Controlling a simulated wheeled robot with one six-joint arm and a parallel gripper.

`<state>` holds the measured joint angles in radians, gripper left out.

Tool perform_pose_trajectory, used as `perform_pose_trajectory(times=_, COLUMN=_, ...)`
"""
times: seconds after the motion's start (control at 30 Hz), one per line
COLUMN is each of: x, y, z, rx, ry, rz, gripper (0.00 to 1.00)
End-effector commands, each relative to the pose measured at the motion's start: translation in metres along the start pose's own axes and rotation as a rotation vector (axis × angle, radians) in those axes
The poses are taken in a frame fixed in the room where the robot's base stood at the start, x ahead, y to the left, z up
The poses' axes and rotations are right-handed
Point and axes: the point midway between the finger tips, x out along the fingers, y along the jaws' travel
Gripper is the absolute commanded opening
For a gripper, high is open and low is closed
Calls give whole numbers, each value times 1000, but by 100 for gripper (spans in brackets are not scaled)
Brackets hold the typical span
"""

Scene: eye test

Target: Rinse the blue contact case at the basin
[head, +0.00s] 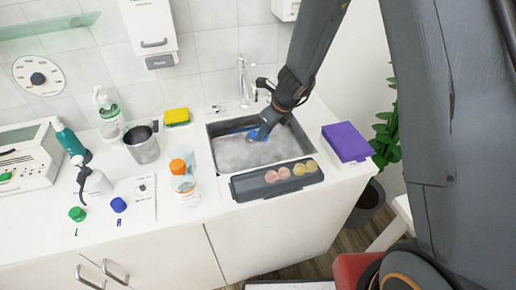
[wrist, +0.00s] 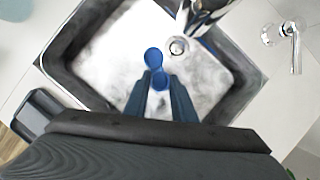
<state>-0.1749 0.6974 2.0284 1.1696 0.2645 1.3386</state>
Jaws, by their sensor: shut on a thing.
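The blue contact case (wrist: 153,57), two round cups joined together, shows in the wrist view between my fingertips. My gripper (wrist: 160,85) is shut on its near cup; the far cup sticks out ahead. In the head view my gripper (head: 264,131) reaches down over the basin (head: 228,155), and the case cannot be told apart from the blue fingers there. The basin has a dark rim and a mottled whitish floor, which also fills much of the wrist view (wrist: 105,55). The chrome tap (head: 243,82) stands behind it. I cannot tell whether water runs.
A dark tray (head: 245,189) with several pink and yellow round things lies along the basin's front. A purple box (head: 347,142) is at its right. An orange-capped bottle (head: 186,190), a metal mug (head: 142,147) and a yellow sponge (head: 177,115) stand left.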

Motion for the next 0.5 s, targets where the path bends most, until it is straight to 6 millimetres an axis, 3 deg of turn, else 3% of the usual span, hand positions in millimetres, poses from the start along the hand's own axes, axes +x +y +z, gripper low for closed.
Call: perform_pose_trajectory(times=0.5, x=-30, y=0, z=12, rx=1, ry=0, rz=0, gripper=3)
